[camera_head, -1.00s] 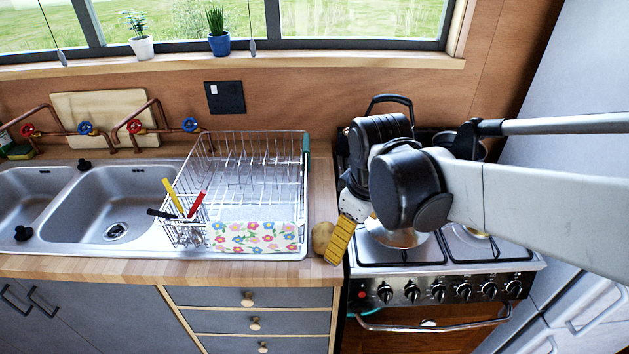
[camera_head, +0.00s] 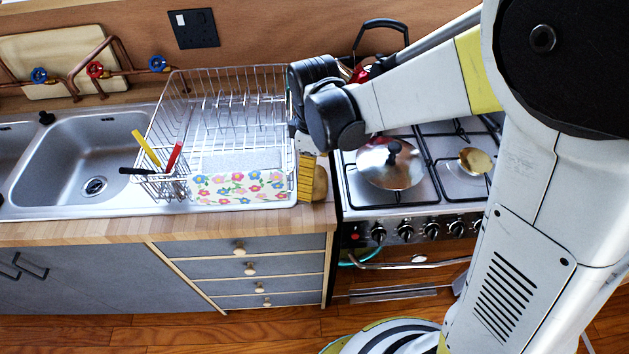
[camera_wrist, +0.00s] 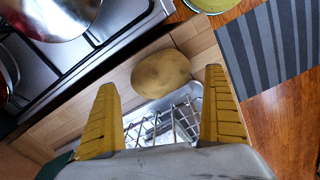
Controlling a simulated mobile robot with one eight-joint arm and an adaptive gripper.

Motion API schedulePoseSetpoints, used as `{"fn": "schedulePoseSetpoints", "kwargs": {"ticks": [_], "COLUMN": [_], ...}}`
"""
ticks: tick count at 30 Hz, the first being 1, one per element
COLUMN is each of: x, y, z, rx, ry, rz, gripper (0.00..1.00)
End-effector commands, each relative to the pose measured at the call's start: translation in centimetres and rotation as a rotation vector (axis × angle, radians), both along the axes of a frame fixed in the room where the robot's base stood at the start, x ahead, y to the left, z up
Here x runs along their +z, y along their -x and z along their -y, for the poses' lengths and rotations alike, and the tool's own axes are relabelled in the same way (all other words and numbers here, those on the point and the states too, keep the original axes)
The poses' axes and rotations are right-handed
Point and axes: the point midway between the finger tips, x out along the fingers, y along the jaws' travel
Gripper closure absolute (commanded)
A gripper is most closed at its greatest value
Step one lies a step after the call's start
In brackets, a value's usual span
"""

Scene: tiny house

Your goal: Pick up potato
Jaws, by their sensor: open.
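The potato (camera_head: 319,184) is a brown, rounded lump on the wooden counter strip between the dish rack and the stove. In the head view, my gripper (camera_head: 306,180) partly hides its left side. In the wrist view, the potato (camera_wrist: 161,73) shows whole, lying on the wooden counter just beyond the fingertips. My gripper (camera_wrist: 163,90) is open there, its yellow fingers wide apart with nothing between them. The potato lies roughly centred ahead of the gap. I cannot tell how high the fingers are above the counter.
A wire dish rack (camera_head: 220,75) with cutlery and a flowered cloth (camera_head: 238,188) stands left of the potato. The stove, with a lidded pan (camera_head: 390,165), is to the right. The counter's front edge (camera_head: 220,226) is close to the potato.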

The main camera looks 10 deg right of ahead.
Motion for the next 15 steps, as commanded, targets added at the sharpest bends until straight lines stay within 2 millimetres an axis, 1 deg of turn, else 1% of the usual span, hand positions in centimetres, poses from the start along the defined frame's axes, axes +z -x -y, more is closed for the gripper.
{"fn": "schedulePoseSetpoints", "kwargs": {"ticks": [1,3,5,7,12,13,14,15], "x": [-1.3,-2.5,-3.2,-3.5,-3.3,-3.3,-3.3,-3.3], "y": [0.2,0.3,0.3,0.3,0.3,0.3,0.3,0.3], "z": [0.1,0.2,0.2,0.2,0.2,0.2,0.2,0.2], "rx": [0.0,0.0,0.0,0.0,0.0,-0.001,-0.001,-0.001], "ry": [0.0,0.0,0.0,0.0,0.0,0.0,0.0,0.0], "rz": [0.0,0.0,0.0,0.0,0.0,0.0,0.0,0.0], "gripper": [0.0,0.0,0.0,0.0,0.0,0.06,0.15,0.28]}}
